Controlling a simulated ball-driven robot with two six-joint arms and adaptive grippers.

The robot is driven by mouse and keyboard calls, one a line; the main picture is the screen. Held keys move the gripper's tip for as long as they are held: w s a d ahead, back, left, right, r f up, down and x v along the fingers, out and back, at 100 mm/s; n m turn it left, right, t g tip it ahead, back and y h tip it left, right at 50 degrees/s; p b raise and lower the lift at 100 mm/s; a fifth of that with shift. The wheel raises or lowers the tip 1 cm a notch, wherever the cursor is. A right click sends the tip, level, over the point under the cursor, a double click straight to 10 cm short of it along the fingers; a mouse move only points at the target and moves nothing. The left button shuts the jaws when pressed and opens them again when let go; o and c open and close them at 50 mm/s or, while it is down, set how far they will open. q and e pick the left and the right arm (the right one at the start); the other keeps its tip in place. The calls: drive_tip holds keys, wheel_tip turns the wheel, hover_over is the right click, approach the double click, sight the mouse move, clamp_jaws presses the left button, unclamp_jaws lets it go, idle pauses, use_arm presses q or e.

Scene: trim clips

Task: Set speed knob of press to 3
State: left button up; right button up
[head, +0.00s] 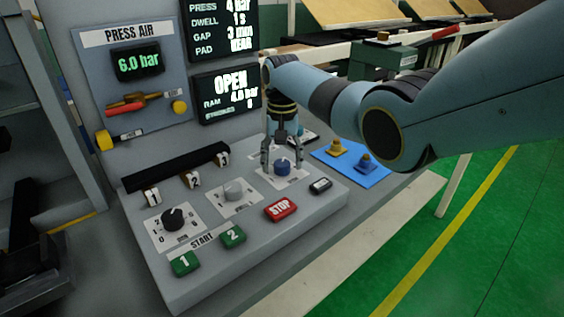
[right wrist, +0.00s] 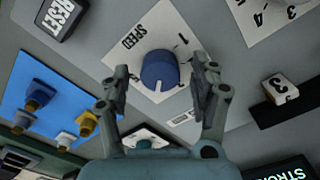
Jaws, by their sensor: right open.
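The speed knob (head: 282,168) is a round blue knob on a white plate on the sloping press console. In the right wrist view the blue knob (right wrist: 159,70) sits on the plate marked SPEED (right wrist: 135,40), with a 1 readable beside it. The knob's exact setting is too small to tell. My right gripper (head: 282,164) points down over the knob with its fingers apart. In the right wrist view my right gripper (right wrist: 162,80) has one finger on each side of the knob, with gaps showing between. My left gripper is not in view.
A red STOP button (head: 281,208), a grey knob (head: 234,190), a black knob (head: 173,218) and green START buttons (head: 233,236) share the console. A RESET button (right wrist: 62,15) is near the speed plate. A blue plate (head: 350,164) with colored pegs lies to the right.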

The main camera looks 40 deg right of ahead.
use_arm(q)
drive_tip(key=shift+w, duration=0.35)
use_arm(e)
drive_tip(key=shift+f, duration=0.3)
drive_tip(key=c, duration=1.2)
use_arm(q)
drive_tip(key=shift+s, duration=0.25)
